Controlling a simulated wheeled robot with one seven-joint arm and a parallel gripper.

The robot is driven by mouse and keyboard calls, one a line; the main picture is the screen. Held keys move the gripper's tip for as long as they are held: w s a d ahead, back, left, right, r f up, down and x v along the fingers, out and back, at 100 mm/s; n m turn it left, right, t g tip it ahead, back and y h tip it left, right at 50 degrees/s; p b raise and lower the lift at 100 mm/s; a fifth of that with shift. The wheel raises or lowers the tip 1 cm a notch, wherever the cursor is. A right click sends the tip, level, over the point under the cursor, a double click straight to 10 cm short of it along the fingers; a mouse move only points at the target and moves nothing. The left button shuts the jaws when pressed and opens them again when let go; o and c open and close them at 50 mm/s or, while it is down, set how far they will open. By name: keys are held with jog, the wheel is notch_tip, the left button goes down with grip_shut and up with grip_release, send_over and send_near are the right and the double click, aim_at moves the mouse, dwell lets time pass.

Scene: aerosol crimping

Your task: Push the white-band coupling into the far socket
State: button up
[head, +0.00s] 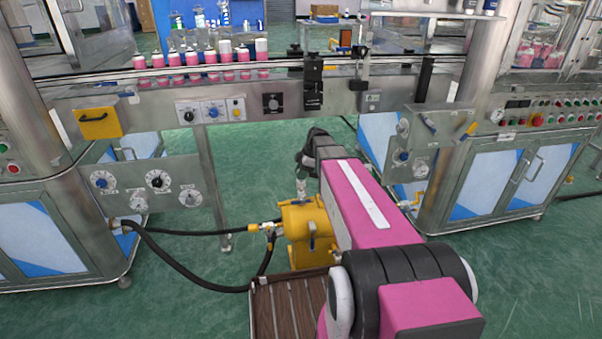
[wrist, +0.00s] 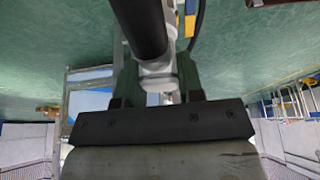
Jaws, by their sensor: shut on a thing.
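In the wrist view my gripper (wrist: 155,98) has its two dark fingers shut around a pale grey-white coupling (wrist: 157,72) on the end of a thick black hose (wrist: 137,25). The white band itself is hard to make out at this size. In the head view my gripper (head: 308,150) is a dark shape beyond my pink arm, above a yellow tank-like unit (head: 303,228). A small pale fitting (head: 301,187) shows just below it, over the top of that unit. I cannot tell which opening is the far socket; my arm hides part of this area.
Black hoses (head: 185,262) run from the left cabinet (head: 40,225) to a brass fitting (head: 266,227) beside the yellow unit. A conveyor (head: 150,100) with pink cans crosses behind. The right cabinet (head: 510,185) stands close to my arm.

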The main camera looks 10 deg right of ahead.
jog(key=shift+f, duration=0.5)
dwell(1.2)
jog(key=o, duration=1.1)
jog(key=v, duration=1)
jog(key=shift+d+r, duration=0.2)
jog(key=shift+r, duration=0.15)
jog(key=shift+s, duration=0.1)
jog(key=s+a+f+m+h, duration=0.1)
jog(key=s+f+m, duration=0.3)
jog(key=s+m, duration=0.2)
jog(key=s+a+f+m+h, duration=0.1)
jog(key=s+f+m+h, duration=0.1)
jog(key=s+f+m, duration=0.2)
jog(key=s+a+f+m+h, duration=0.1)
jog(key=s+f+m, duration=0.3)
jog(key=s+m, duration=0.4)
jog(key=shift+s+a, duration=0.3)
jog(key=shift+s, duration=0.5)
jog(key=shift+s+a, duration=0.25)
jog(key=shift+s, duration=0.5)
